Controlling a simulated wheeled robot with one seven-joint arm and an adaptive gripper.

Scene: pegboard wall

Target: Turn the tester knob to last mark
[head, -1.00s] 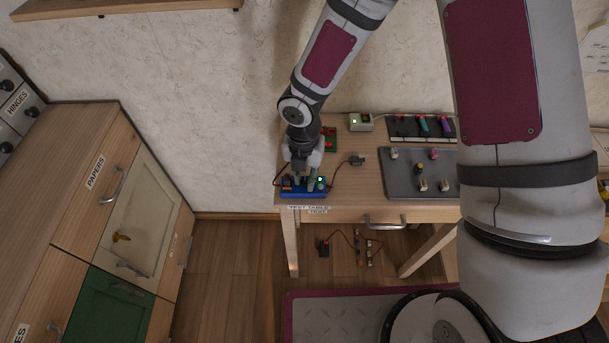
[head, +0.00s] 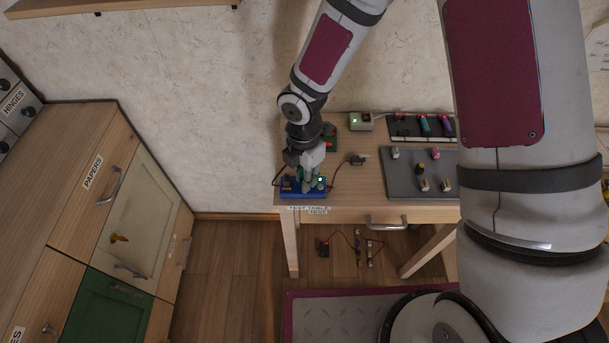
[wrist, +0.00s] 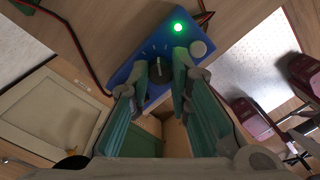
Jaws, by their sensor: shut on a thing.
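The tester is a blue box (head: 290,194) at the front left of the test table; it also fills the top of the wrist view (wrist: 135,83). It has a lit green lamp (wrist: 178,27), a grey round button (wrist: 198,47) and a dark knob (wrist: 158,68) with a pale pointer line. Small white marks lie around the knob's far side; I cannot tell which mark the pointer meets. My gripper (wrist: 160,72) comes down from above with its green-padded fingers on either side of the knob, shut on it. In the head view my gripper (head: 309,184) partly hides the box's top.
A grey board (head: 408,180) with several small pegs lies right of the tester. Behind it are a black rack (head: 408,128) with coloured handles and a small pale box (head: 361,121) with a green light. Wires run beside the tester. A wooden cabinet (head: 60,160) stands left.

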